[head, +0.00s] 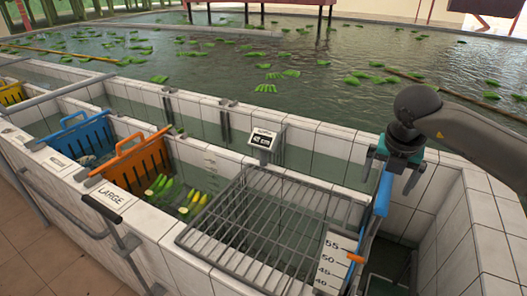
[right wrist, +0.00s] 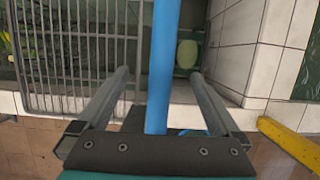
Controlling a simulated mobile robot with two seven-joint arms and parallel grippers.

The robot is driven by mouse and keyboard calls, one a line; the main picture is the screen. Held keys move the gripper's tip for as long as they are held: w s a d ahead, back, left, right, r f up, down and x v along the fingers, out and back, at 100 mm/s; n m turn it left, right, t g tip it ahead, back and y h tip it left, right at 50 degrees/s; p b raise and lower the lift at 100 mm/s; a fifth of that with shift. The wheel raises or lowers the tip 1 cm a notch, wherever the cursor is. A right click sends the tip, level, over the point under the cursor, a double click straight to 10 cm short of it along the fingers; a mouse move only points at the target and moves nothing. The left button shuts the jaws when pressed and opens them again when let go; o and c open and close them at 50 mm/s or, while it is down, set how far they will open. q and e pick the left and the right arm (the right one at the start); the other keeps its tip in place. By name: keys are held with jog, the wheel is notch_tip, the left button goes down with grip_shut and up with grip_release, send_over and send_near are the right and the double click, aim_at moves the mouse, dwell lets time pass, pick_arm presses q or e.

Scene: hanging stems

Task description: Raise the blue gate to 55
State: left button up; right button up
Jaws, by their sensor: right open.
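The blue gate (head: 378,207) stands at the right of the wire grate, its top edge seen as a narrow blue bar. A white scale board (head: 337,258) beside it carries the numbers 55, 50, 45 and 40. An orange pointer (head: 355,258) lies at the board's right edge, near its upper numbers; the exact reading is unclear. My right gripper (head: 394,183) is open and points down at the gate's top. In the right wrist view the blue gate's bar (right wrist: 163,60) runs between the two spread fingers, with gaps on both sides. My left gripper is not in view.
The wire grate (head: 265,228) covers the channel left of the gate. White tiled walls (head: 465,215) stand close on the right. Orange (head: 135,162) and blue (head: 82,135) slotted panels sit farther left. A small sign (head: 263,139) stands on the rear wall.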

jog(key=shift+r, duration=0.1)
jog(key=p+v, duration=0.3)
jog(key=v, duration=0.2)
jog(key=shift+s+r+p, duration=0.1)
jog(key=shift+r+p, duration=0.2)
jog(key=shift+r, duration=0.05)
jog(key=shift+p+v, duration=1.35)
jog(key=shift+v, duration=1.25)
jog(key=shift+a+f, duration=0.1)
jog(key=shift+s, duration=0.1)
